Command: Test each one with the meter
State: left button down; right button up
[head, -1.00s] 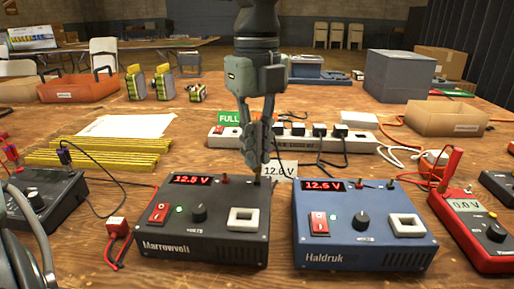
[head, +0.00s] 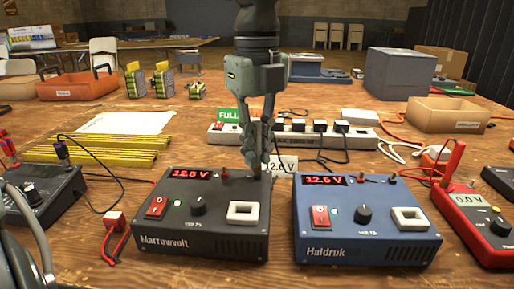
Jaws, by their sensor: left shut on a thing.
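My left gripper (head: 256,170) is shut, pointing down at the Marrowvolt's back right corner. The fingers hide what they grip and the black terminal there. A dark meter (head: 45,192) is at the left.
A voltage card (head: 283,166) stands behind the gripper, partly covered. Yellow strips (head: 95,152) lie at left, a tan bin (head: 448,115) at right. Cables cross the table.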

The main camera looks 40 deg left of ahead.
aim_at(257, 121)
pick_arm(q)
jog(key=shift+b, duration=0.3)
dwell(0.4)
jog(key=shift+f+b, duration=0.3)
jog(key=shift+b, duration=0.05)
dwell(0.4)
jog(key=c, duration=1.5)
grip_release()
jog(key=shift+o, duration=0.4)
jog(key=shift+o, duration=1.4)
jog(key=shift+r, duration=0.1)
jog(key=shift+r+p, duration=2.3)
jog(key=shift+r, duration=1.4)
